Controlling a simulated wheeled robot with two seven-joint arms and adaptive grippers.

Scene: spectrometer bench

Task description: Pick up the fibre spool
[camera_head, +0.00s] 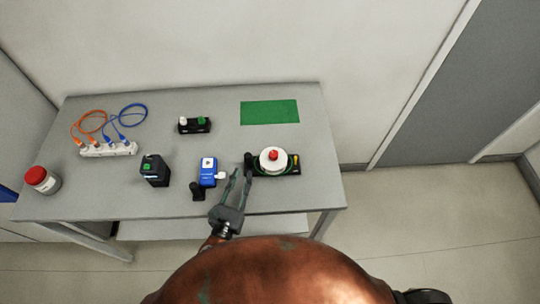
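The fibre spool (266,164) is a white disc with a red knob on top and green fibre around its lower edge. It sits on a black base (293,170) at the right part of the bench. My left gripper (241,175) is just left of the spool and low in front of the base's left end. Its two fingers are apart, with nothing seen between them. Whether the right finger touches the base cannot be told. My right gripper is not in view.
A blue device (208,173) and a black box (154,170) stand left of my gripper. Behind are a small black unit (194,126) and a green mat (269,112). A white strip (108,149) with orange and blue cables and a red-lidded jar (42,180) are at left.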

